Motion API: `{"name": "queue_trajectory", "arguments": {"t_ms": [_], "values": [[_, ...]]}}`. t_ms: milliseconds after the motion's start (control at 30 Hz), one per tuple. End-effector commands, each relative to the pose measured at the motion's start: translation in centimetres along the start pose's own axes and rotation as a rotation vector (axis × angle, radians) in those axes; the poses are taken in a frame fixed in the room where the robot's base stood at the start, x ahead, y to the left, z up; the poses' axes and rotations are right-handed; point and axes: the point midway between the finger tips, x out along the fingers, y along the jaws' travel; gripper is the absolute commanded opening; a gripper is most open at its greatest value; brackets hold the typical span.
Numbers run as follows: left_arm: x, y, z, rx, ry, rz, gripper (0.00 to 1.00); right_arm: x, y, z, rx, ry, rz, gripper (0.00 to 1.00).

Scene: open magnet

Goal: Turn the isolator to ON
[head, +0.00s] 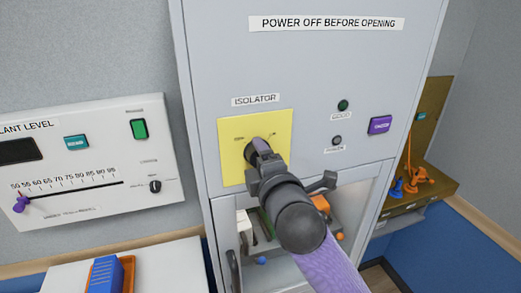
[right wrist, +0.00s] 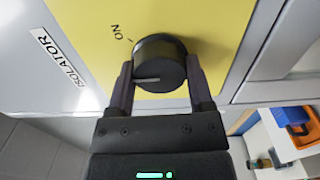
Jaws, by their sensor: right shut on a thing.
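The isolator is a round dark knob (right wrist: 160,60) on a yellow plate (head: 229,165) under the ISOLATOR label (head: 256,99). My right gripper (head: 258,152) is at the plate; in the right wrist view its two fingers are on opposite sides of the knob, shut on it. A pale pointer line on the knob's face points toward the left of the right wrist view, not straight at the ON mark (right wrist: 118,33). In the head view my gripper hides most of the knob, and the small marks on the plate are too small to read surely. My left gripper is not in view.
The grey cabinet (head: 215,60) has a POWER OFF BEFORE OPENING sign (head: 326,23). A dark green lamp (head: 343,105) and a purple button (head: 380,125) are right of the plate. Below is an open bay with items. A slider panel (head: 90,150) is at left.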

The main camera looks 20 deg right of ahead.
Motion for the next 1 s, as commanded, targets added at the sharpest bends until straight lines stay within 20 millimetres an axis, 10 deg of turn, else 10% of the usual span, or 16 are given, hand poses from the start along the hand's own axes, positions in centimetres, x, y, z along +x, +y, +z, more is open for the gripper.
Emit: {"name": "queue_trajectory", "arguments": {"t_ms": [1000], "values": [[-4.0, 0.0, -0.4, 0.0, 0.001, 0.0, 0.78, 0.0, 0.1, 0.1, 0.781, -0.001, -0.002, 0.08]]}}
